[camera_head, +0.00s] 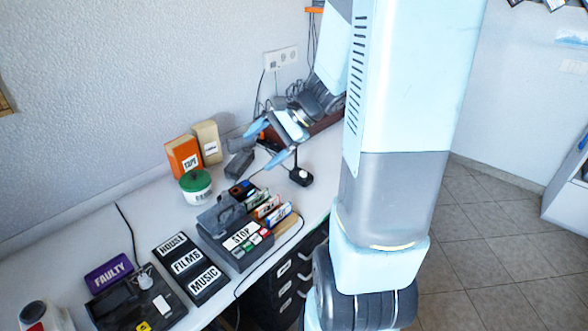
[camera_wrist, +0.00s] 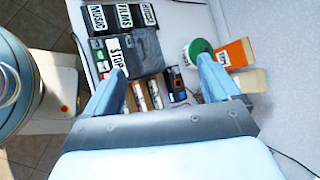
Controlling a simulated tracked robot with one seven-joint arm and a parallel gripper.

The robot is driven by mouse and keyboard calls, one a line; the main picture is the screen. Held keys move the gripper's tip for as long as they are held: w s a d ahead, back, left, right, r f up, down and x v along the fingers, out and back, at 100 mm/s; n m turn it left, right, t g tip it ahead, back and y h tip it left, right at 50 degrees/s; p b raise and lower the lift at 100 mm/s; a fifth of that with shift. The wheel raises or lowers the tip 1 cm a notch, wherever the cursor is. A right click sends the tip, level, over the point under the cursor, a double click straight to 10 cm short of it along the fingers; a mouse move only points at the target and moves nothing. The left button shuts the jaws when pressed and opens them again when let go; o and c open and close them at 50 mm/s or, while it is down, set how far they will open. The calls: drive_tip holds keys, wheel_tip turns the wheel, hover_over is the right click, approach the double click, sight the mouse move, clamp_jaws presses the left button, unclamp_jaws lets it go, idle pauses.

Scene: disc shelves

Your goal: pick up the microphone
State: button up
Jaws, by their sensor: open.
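A small black desk device with a white top button and a thin upright stem (camera_head: 300,177) stands on the white desk (camera_head: 318,182); it looks like the microphone, but the stem's upper end is hard to make out. My gripper (camera_head: 262,145) is open and empty, above the desk. In the head view its lower finger overlaps the area just left of the stem; I cannot tell whether they touch. In the wrist view my gripper (camera_wrist: 161,68) has its fingers wide apart over the desk, with disc cases between them. The microphone cannot be made out there.
A grey STOP box (camera_head: 235,240) with several upright cases beside it stands in front. A white jar with green lid (camera_head: 195,187), an orange box (camera_head: 184,157) and a beige box (camera_head: 207,143) stand near the wall. Labelled black trays (camera_head: 187,262) lie front left.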

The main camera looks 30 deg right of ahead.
drive_tip(key=w+d+f+m+t+h, duration=0.1)
drive_tip(key=w+d+f+m+t, duration=0.1)
drive_tip(key=d+f+m, duration=0.4)
drive_tip(key=w+d+f+m+t+h, duration=0.2)
drive_tip(key=d+f+m+t, duration=0.2)
drive_tip(key=d+f+m, duration=0.2)
drive_tip(key=w+d+f+m+t+h, duration=0.2)
drive_tip(key=d+f+m+t, duration=0.1)
drive_tip(key=d+f+m, duration=0.4)
drive_tip(key=shift+d+f, duration=0.55)
drive_tip(key=shift+d, duration=0.3)
drive_tip(key=shift+d+f, duration=0.5)
drive_tip(key=shift+d, duration=0.4)
drive_tip(key=shift+d+f, duration=0.55)
drive_tip(key=shift+d, duration=0.3)
drive_tip(key=shift+w+f, duration=0.15)
drive_tip(key=shift+f, duration=0.05)
approach(294, 173)
drive_tip(key=w, duration=0.1)
drive_tip(key=w+d+f, duration=0.1)
drive_tip(key=w+f, duration=0.1)
drive_tip(key=shift+d+f, duration=0.1)
drive_tip(key=shift+d, duration=0.15)
drive_tip(key=shift+r+x, duration=0.2)
drive_tip(key=shift+x, duration=3.05)
drive_tip(key=shift+a, duration=0.1)
drive_tip(key=shift+c, duration=0.4)
drive_tip(key=c, duration=1.2)
